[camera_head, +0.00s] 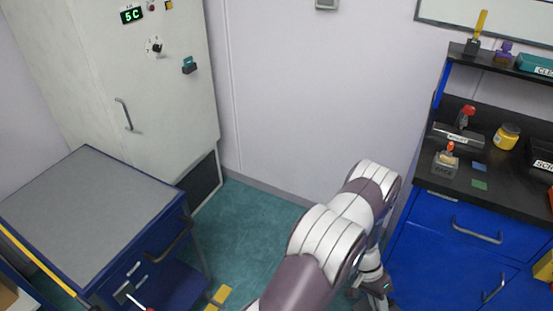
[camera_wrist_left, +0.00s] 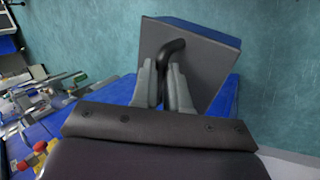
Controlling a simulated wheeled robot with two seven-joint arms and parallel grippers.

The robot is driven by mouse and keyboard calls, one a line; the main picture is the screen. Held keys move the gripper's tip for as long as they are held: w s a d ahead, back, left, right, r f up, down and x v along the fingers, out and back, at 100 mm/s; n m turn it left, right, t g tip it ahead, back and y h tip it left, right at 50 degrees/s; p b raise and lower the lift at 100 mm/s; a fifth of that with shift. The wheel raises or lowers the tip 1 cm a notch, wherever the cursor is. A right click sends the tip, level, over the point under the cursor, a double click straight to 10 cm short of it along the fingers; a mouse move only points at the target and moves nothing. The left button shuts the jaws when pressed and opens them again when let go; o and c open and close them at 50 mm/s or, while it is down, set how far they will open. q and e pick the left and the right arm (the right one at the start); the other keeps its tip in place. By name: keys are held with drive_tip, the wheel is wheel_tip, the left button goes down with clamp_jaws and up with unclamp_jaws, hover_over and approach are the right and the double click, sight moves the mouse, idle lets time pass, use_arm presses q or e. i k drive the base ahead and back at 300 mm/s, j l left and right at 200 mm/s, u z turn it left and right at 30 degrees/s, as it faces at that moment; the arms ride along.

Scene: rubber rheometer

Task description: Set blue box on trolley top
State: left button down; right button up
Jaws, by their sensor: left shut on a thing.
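The trolley (camera_head: 90,210) stands at the left of the head view, blue with a bare grey top. The blue box (camera_wrist_left: 205,30) shows in the left wrist view, with a grey face towards the camera, a black handle (camera_wrist_left: 172,50) and a blue side. My left gripper (camera_wrist_left: 164,68) is shut on the handle, with a finger on each side of it. The box appears tilted in this view. In the head view my arm rises from the bottom and bends down at the right of the trolley; the box cannot be seen there. My right gripper is not in view.
A blue bench with a black top (camera_head: 500,195) stands at the right, holding several small items and a shelf. A tall white cabinet (camera_head: 120,80) stands behind the trolley. Teal floor (camera_head: 250,220) lies open between trolley and bench. Blurred tools (camera_wrist_left: 45,90) show left in the wrist view.

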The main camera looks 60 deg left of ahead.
sight(96, 210)
drive_tip(key=u, duration=1.9)
